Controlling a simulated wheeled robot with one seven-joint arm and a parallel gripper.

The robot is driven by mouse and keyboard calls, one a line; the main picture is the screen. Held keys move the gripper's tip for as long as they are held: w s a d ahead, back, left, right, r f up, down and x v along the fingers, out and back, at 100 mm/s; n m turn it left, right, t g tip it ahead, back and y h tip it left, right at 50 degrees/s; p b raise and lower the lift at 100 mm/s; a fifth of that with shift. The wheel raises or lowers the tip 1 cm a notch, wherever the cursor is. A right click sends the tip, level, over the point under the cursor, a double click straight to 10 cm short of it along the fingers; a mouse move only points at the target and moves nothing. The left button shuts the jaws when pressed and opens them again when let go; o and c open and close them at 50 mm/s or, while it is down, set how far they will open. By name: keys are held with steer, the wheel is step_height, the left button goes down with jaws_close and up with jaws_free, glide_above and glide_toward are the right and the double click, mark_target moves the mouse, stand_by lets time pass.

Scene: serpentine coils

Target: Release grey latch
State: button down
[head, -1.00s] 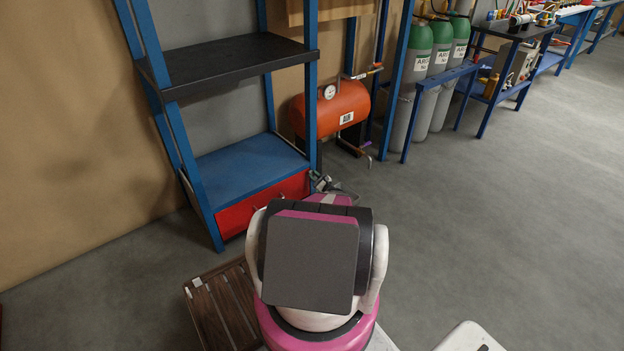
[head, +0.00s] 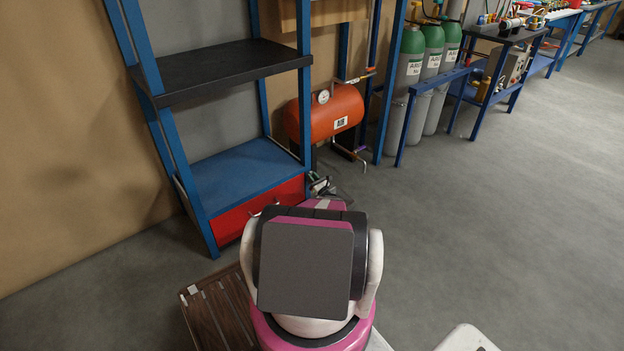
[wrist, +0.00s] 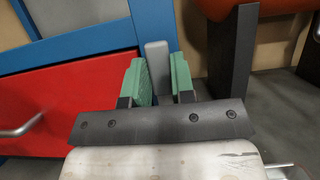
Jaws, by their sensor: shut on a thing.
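The grey latch (wrist: 157,62) is an upright grey block at the blue frame beside the red drawer (wrist: 75,105) in the wrist view. My gripper (wrist: 160,82) has two green-padded fingers, one on each side of the latch, and is shut on it. In the head view my gripper (head: 320,184) is small, at the right front corner of the blue shelf unit, partly hidden behind my arm. The red drawer (head: 240,218) shows low in that unit. I cannot make out the latch in the head view.
A silver drawer handle (wrist: 22,126) shows at the wrist view's left. An orange tank (head: 325,112) with pipes stands close behind my gripper. Green-topped gas cylinders (head: 410,75) stand farther right. A brown slatted platform (head: 220,312) lies at lower left. The floor (head: 500,220) at right is clear.

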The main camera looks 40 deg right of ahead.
steer(key=shift+f, duration=0.1)
steer(key=c, duration=1)
jaws_free()
steer(key=shift+o, duration=0.2)
steer(key=shift+s, duration=0.1)
